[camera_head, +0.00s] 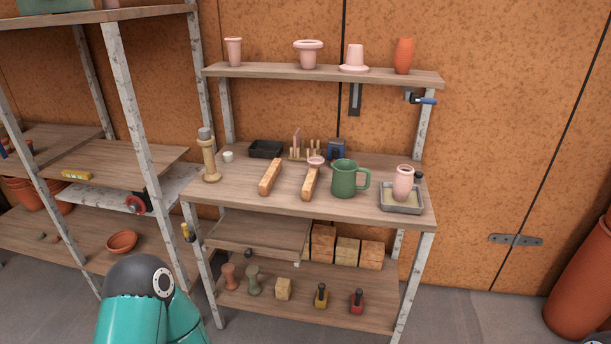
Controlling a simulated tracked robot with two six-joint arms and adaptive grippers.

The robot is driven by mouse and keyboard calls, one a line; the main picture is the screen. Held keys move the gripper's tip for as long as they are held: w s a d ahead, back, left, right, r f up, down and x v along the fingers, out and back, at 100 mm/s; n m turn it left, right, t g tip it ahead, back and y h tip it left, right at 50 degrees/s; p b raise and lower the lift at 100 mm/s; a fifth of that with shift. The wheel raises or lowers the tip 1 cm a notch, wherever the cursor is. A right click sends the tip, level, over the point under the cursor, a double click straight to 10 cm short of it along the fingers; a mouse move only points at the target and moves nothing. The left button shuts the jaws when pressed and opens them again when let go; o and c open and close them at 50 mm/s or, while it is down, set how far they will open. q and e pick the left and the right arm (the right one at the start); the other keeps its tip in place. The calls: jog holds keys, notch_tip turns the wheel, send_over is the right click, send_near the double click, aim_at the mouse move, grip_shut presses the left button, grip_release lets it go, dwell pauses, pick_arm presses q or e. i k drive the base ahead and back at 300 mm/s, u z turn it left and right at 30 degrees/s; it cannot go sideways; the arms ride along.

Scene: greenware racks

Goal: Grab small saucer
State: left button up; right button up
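A shallow round terracotta saucer (122,242) lies on the lower board of the left rack, towards its front right. A pink saucer-like disc (355,69) sits under a pink cup shape on the top shelf of the middle rack. A small pink dish (316,161) rests at the far end of a wooden block on the middle shelf. I cannot tell which one the task calls the small saucer. A teal part of my arm shows at the bottom left, below the terracotta saucer. Neither gripper is in view.
A grey rack post (136,115) stands just right of the terracotta saucer. A green jug (344,178), a pink vase in a grey tray (401,207) and wooden blocks (270,177) crowd the middle shelf.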

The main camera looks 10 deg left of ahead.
aim_at(315, 162)
jog(key=u, duration=0.45)
jog(key=k, duration=0.15)
jog(key=u, duration=0.2)
jog(key=i, duration=1)
